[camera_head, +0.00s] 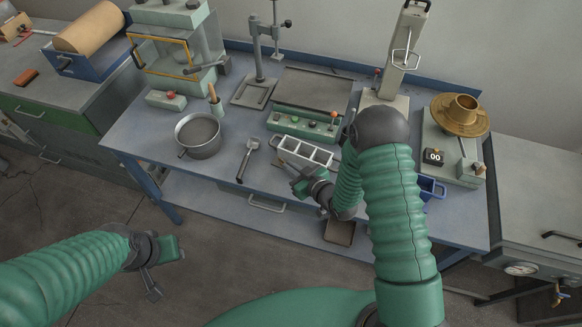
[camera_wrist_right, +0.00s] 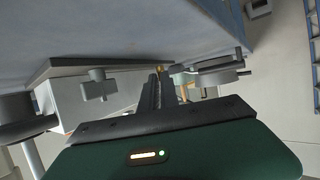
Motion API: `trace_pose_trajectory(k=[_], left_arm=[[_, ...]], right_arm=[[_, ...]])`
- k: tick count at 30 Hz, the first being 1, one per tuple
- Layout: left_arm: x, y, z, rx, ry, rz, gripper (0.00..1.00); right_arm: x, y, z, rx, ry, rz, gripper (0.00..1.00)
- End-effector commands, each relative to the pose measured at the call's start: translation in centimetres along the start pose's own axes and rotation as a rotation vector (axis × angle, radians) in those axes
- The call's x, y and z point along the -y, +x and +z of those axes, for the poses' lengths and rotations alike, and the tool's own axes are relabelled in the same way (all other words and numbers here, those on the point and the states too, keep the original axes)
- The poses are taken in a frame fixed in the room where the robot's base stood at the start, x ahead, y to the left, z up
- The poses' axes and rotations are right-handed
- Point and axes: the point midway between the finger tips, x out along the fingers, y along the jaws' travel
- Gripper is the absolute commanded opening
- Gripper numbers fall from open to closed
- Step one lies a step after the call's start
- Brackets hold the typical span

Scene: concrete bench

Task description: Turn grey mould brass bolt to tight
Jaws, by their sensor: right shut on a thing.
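The grey mould (camera_head: 303,152), a pale open block with three compartments, lies near the front middle of the bench. My right gripper (camera_head: 289,168) is at its front left side. It is shut on what appears to be the mould's brass bolt; a small brass-coloured bit (camera_wrist_right: 162,68) shows by the fingertips in the right wrist view. Most of the bolt is hidden by the fingers, so its tightness cannot be told. My left gripper (camera_head: 152,285) hangs in front of the bench, away from the mould; its jaw opening is unclear.
A metal pot (camera_head: 199,136) and a scraper-like tool (camera_head: 247,158) lie left of the mould. The bench's front left is clear.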

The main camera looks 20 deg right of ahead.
Motion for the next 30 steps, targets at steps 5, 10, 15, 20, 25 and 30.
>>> trace_pose_trajectory(k=[5, 10, 15, 20, 25, 30], left_arm=[[0.0, 0.0, 0.0, 0.0, 0.0, 0.0, 0.36], [0.0, 0.0, 0.0, 0.0, 0.0, 0.0, 0.36], [0.0, 0.2, 0.0, 0.0, 0.0, 0.0, 0.36], [0.0, 0.5, 0.1, 0.0, 0.0, 0.0, 0.36], [0.0, 0.9, 0.2, 0.0, 0.0, 0.0, 0.36], [0.0, 1.3, 0.3, 0.0, 0.0, 0.0, 0.36]], right_arm=[[-0.1, 0.0, 0.1, 0.002, 0.001, 0.004, 0.0], [0.0, 0.0, 0.1, 0.001, 0.004, 0.008, 0.0], [0.2, 0.0, 0.1, 0.001, 0.015, 0.031, 0.0], [0.5, 0.1, 0.1, 0.0, 0.042, 0.097, 0.0], [0.9, 0.2, 0.1, 0.0, 0.089, 0.212, 0.0], [1.5, 0.3, 0.0, -0.001, 0.147, 0.354, 0.0]])
